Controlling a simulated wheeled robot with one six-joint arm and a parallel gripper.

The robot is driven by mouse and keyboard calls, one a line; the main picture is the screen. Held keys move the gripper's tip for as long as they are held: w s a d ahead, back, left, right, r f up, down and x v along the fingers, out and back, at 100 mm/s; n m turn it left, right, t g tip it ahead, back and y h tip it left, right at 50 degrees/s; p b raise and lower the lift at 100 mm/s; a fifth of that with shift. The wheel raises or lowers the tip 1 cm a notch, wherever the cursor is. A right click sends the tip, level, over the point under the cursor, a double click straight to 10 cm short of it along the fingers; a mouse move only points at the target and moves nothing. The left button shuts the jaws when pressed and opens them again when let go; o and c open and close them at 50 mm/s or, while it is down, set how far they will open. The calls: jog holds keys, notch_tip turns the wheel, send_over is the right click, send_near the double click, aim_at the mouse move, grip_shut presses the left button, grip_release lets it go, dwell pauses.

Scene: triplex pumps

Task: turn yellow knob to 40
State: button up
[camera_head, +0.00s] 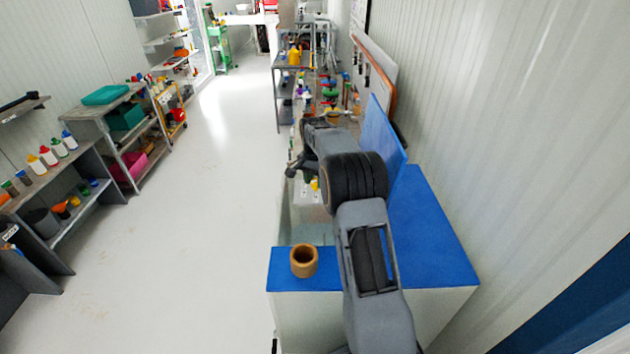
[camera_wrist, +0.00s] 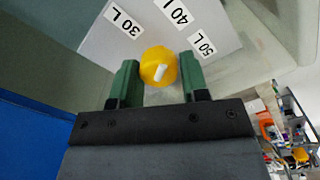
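The yellow knob (camera_wrist: 158,66) is in the wrist view, round, with a white mark on its face slanting up and to the right. It is on a pale plate (camera_wrist: 95,38) with the labels 30 L (camera_wrist: 123,20), 40 L (camera_wrist: 180,12) and 50 L (camera_wrist: 203,45). My gripper (camera_wrist: 159,66) has its two green fingers on either side of the knob, very close to its edges. I cannot tell whether they press on it.
A blue-topped bench (camera_head: 435,235) stands beside my arm, with a brown cup (camera_head: 304,261) on its near left part. A blue upright panel (camera_head: 383,140) rises behind the arm. Shelves with bottles (camera_head: 58,148) line the left wall. The white floor (camera_head: 190,220) between is clear.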

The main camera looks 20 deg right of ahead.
aim_at(314, 180)
jog(key=o, duration=0.4)
jog(key=shift+r, duration=0.1)
jog(key=r, duration=1.3)
jog(key=shift+w+a+r, duration=0.2)
jog(key=shift+r, duration=0.1)
